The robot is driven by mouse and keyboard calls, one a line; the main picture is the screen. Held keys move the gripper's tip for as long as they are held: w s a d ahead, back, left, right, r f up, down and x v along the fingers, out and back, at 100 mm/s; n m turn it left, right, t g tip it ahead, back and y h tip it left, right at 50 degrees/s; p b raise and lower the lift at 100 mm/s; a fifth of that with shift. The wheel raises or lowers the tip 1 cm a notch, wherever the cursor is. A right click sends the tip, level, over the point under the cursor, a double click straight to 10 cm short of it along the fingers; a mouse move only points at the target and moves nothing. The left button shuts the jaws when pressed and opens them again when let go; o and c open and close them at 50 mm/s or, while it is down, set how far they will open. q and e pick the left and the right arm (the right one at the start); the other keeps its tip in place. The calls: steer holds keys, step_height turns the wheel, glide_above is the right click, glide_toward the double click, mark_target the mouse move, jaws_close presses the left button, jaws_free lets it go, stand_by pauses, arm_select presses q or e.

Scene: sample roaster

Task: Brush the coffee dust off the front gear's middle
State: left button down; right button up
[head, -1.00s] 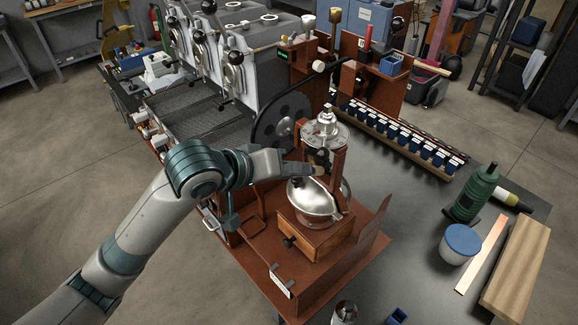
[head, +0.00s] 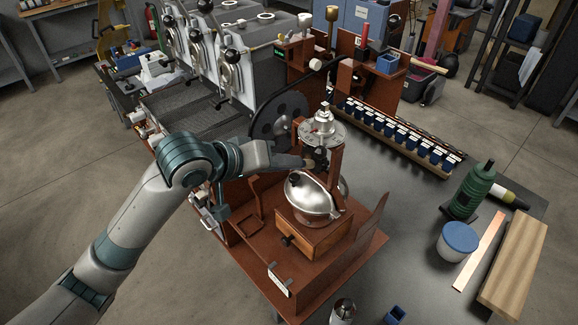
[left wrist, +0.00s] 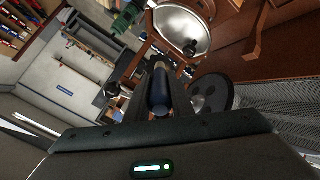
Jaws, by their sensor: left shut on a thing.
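The coffee grinder stands on a reddish-brown stand, with a silver dome (head: 312,196), a wooden drawer box (head: 312,236) and a round top plate (head: 322,133). Small dark gear parts (head: 321,156) sit under the plate; I cannot single out the front gear or see dust on it. My left gripper (head: 303,162) is beside these parts, at their left. In the left wrist view it (left wrist: 160,80) is shut on a blue-handled tool (left wrist: 160,92), seemingly the brush. Its tip points toward the grinder; contact cannot be told. My right gripper is not in view.
A large dark wheel with holes (head: 280,122) stands close behind my left gripper. A row of blue sample boxes (head: 405,140) lies behind the grinder.

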arm_select(q)
steer(key=shift+w+a, duration=0.25)
steer(key=shift+w, duration=0.1)
steer(key=shift+w+a, duration=0.9)
steer(key=shift+w, duration=0.3)
steer(key=shift+r, duration=0.3)
steer(key=shift+s+d, duration=0.45)
steer(key=shift+s, duration=0.2)
steer(key=shift+s+d, duration=0.45)
steer(key=shift+s, duration=0.2)
steer(key=shift+s+d, duration=0.9)
steer(key=shift+s, duration=0.25)
